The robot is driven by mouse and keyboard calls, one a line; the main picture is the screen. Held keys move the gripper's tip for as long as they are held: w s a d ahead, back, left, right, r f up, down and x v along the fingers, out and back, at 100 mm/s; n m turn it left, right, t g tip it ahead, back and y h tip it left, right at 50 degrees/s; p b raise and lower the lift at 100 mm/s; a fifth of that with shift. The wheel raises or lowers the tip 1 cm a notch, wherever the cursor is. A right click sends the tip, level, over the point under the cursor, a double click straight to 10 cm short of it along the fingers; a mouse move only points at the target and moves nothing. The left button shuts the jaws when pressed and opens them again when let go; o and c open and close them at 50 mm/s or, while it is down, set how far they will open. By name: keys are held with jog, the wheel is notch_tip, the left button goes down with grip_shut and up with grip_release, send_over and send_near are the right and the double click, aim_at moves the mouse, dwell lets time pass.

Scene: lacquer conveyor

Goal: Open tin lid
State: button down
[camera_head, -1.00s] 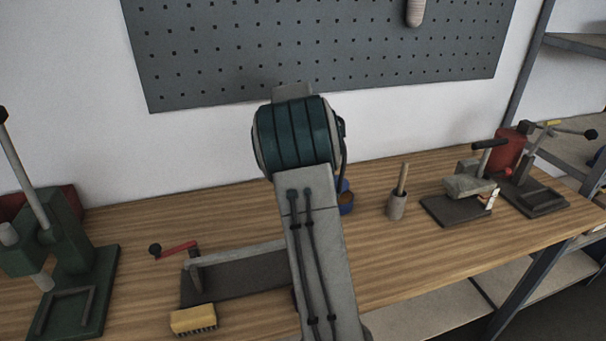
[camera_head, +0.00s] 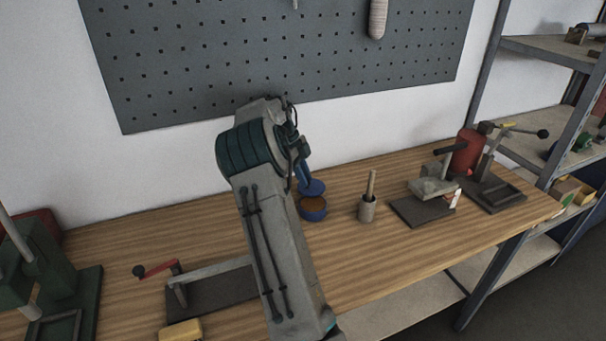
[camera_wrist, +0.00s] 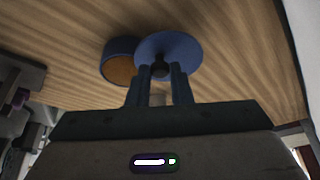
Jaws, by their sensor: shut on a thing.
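The blue tin (camera_head: 314,213) stands on the workbench just right of my arm, with its brownish inside showing. It also shows in the wrist view (camera_wrist: 118,46), partly behind the lid. The round blue lid (camera_head: 313,187) is off the tin's rim, held above it. In the wrist view the lid (camera_wrist: 184,47) overlaps one side of the tin's opening. My gripper (camera_wrist: 160,70) is shut on the lid's dark knob (camera_wrist: 160,66). In the head view my gripper (camera_head: 306,180) is partly hidden by my arm.
A grey cup with a wooden stick (camera_head: 367,208) stands right of the tin. A clamp-like tool on a dark plate (camera_head: 422,211) and a red device (camera_head: 467,152) are further right. A crank tool (camera_head: 210,290) lies left of my arm. A pegboard (camera_head: 270,60) hangs behind.

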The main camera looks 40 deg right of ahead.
dwell(0.3)
jog(key=c, duration=1.3)
grip_release()
jog(key=shift+r, duration=0.1)
jog(key=shift+r, duration=0.25)
jog(key=r, duration=0.2)
jog(key=s+r+b, duration=0.1)
jog(key=r, duration=0.1)
jog(key=shift+d, duration=0.35)
jog(key=s+d+r+b, duration=0.1)
jog(key=s+d+r, duration=0.4)
jog(key=s, duration=0.4)
jog(key=shift+s+r, duration=0.15)
jog(key=shift+r, duration=0.55)
